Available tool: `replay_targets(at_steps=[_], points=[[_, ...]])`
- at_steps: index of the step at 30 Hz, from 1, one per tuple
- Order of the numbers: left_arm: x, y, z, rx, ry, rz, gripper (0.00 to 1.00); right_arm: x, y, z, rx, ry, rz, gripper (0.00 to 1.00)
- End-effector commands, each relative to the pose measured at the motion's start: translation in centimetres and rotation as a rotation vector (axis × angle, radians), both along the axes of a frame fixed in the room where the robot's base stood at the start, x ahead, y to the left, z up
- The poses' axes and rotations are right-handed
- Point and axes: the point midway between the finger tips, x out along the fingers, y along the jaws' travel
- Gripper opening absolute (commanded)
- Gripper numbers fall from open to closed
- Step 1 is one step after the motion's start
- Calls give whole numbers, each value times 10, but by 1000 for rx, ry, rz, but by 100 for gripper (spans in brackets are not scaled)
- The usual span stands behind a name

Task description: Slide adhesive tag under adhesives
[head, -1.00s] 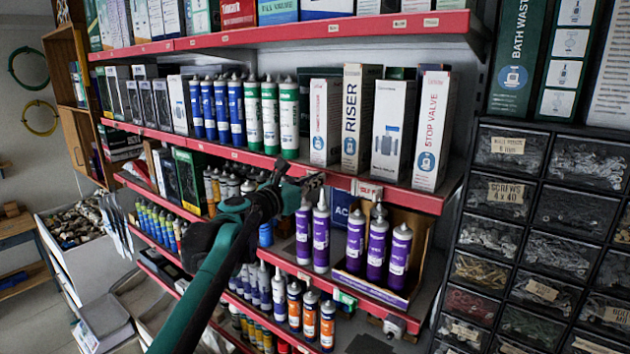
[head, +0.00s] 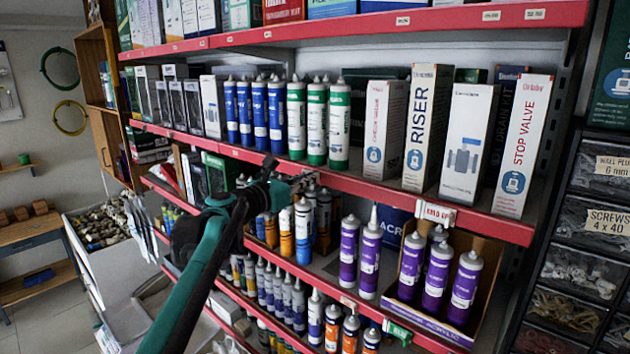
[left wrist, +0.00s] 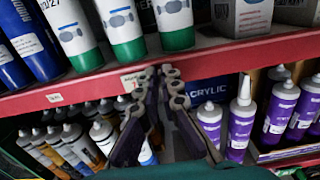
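A raised white tag (head: 435,212) sits on the red shelf edge below the boxed goods; its print is too blurred to read surely. Blue tubes (head: 260,112) and green-and-white tubes (head: 317,120) stand on that shelf. Purple tubes (head: 369,255) stand on the shelf below, near an ACRYLIC box (left wrist: 205,117). My left gripper (head: 306,183) is at the shelf edge below the green tubes. In the left wrist view its fingertips (left wrist: 160,73) are close together, with nothing visible between them, beside a small edge label (left wrist: 132,82). My right gripper is not in view.
RISER (head: 427,127) and STOP VALVE (head: 523,145) boxes stand right of the green tubes. A green tag (head: 397,332) is on the lower shelf edge. Drawers of small parts (head: 583,270) stand at the right. Open floor shows at the left.

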Motion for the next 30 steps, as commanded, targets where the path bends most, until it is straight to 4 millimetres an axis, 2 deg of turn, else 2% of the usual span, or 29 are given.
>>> replay_targets(at_steps=[12, 14, 15, 25, 30], points=[[3, 4, 1, -1, -1, 1, 0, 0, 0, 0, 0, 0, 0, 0], [3, 4, 1, -1, -1, 0, 15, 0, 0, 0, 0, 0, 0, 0], [3, 4, 1, -1, -1, 0, 25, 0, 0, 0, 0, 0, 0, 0], [2, 5, 1, -1, 0, 1, 26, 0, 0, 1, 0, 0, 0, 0], [-14, 17, 2, -1, 0, 2, 26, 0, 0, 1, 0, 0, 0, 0]])
